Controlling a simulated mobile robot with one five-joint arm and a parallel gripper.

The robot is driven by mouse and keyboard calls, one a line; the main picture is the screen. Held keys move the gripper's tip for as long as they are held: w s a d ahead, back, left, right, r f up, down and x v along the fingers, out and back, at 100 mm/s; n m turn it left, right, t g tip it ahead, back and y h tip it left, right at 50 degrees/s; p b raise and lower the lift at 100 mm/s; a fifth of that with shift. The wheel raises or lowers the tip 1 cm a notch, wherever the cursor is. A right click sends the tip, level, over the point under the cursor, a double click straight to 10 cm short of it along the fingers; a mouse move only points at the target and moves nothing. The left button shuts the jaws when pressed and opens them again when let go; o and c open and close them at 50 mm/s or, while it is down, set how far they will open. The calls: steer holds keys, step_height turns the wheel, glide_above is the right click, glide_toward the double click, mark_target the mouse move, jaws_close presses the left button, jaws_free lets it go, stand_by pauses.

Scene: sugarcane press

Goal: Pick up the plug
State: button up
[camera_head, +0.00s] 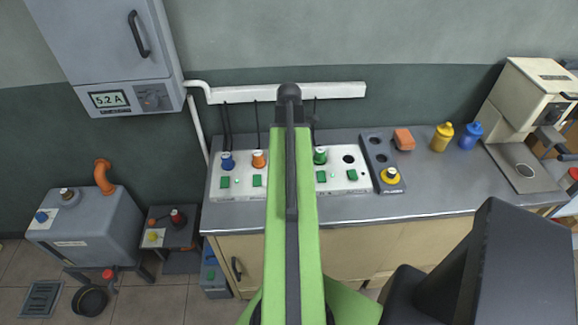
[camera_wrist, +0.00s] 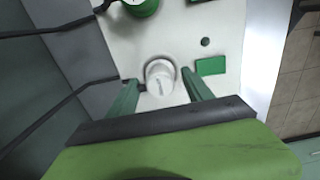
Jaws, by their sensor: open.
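A white round plug (camera_wrist: 158,80) sits in the white socket strip in the wrist view, with a dark cable (camera_wrist: 72,95) running off to the left from beside it. My gripper (camera_wrist: 160,86) is open, with one green finger on each side of the white plug. I cannot tell whether the fingers touch it. In the head view my arm hides this plug. The socket strip (camera_head: 248,192) there also carries a blue plug (camera_head: 227,160), an orange plug (camera_head: 258,159) and a green plug (camera_head: 320,156). The green plug shows at the top of the wrist view (camera_wrist: 142,5).
Green switches (camera_wrist: 211,66) line the strip. A dark holder (camera_head: 377,150) right of it has open holes and a yellow plug (camera_head: 390,175). A sponge (camera_head: 404,139), two bottles (camera_head: 442,137) and a machine (camera_head: 525,95) stand on the counter (camera_head: 450,190). A wall box (camera_head: 105,40) hangs at left.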

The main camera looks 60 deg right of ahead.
steer(key=shift+f, duration=0.3)
jaws_close()
stand_by(0.3)
steer(key=shift+r+p, duration=0.6)
steer(key=shift+p, duration=0.15)
steer(key=r+p, duration=0.4)
steer(key=shift+s+d+r, duration=0.1)
steer(key=shift+s+r, duration=0.05)
steer(key=shift+s, duration=0.1)
steer(key=s+d+r+p, duration=0.4)
steer(key=s+r+p, duration=0.1)
steer(key=s, duration=0.5)
steer(key=shift+d+r+p, duration=0.25)
steer(key=shift+p, duration=0.2)
steer(key=shift+s, duration=0.2)
